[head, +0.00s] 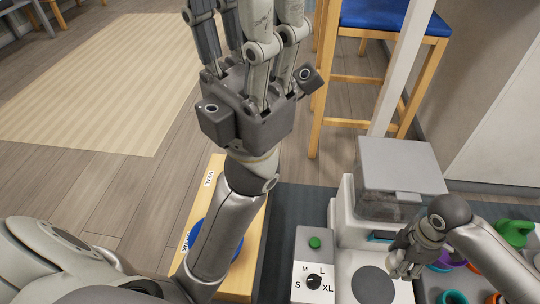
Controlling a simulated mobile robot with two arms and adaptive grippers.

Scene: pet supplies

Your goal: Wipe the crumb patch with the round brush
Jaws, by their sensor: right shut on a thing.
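My right gripper (403,262) is low at the right, beside the front of a white and grey machine (347,228). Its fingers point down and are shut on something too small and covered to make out. I cannot pick out the round brush with certainty. No crumb patch can be made out. My left arm comes in from the left, and its gripper (262,28) is raised high over the floor, fingers pointing up. Its fingertips are cut off by the top edge, so its opening is unclear.
The machine has a grey bin (400,165), a size dial (314,281) and a green button (314,242). A dark grey disc (373,286) is at its front. Colourful items, including a green one (515,231), crowd the right.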

